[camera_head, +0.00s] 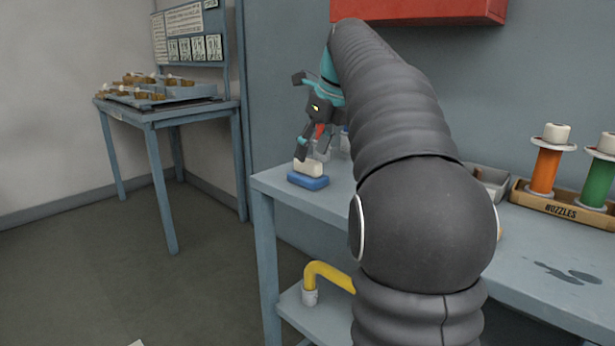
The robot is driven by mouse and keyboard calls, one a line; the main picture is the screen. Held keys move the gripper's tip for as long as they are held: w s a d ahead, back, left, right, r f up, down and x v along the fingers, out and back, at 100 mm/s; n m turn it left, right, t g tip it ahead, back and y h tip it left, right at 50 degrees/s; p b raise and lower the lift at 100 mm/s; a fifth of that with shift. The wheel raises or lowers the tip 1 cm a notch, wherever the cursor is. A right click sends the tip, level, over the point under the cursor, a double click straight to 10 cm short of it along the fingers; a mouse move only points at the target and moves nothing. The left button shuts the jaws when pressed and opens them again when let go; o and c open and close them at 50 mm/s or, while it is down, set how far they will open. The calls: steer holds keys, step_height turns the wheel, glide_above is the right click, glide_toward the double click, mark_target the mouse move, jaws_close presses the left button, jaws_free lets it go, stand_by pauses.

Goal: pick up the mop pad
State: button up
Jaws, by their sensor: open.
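A small two-part block lies near the left end of the workbench, with a cream upper piece (308,168) on a blue base (307,182). It looks most like the mop pad, but I cannot tell for sure. My gripper (313,152) is just above it, fingers pointing down and apart. The near finger comes close to the cream piece's top; I cannot tell whether they touch. Nothing is seen held. My arm hides much of the bench behind and to the right.
The workbench (325,202) carries a NOZZLES box (562,211) with orange (545,170) and green (597,183) spools at right. A red cabinet (420,11) hangs above. A yellow pipe (328,272) is on the lower shelf. A second table (128,113) with trays stands left, open floor between.

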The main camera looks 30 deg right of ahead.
mark_target(307, 159)
steer(key=x, duration=0.4)
steer(key=shift+w+b, duration=0.1)
steer(key=shift+b, duration=0.3)
jaws_close()
steer(key=shift+r, duration=0.6)
steer(key=r+p, duration=0.1)
steer(key=r, duration=0.1)
steer(key=d+r+p, duration=0.1)
steer(key=r, duration=0.1)
steer(key=shift+s, duration=0.25)
steer(key=s+d+r, duration=0.5)
steer(key=d+r, duration=0.1)
steer(key=d, duration=0.3)
steer(key=shift+s, duration=0.4)
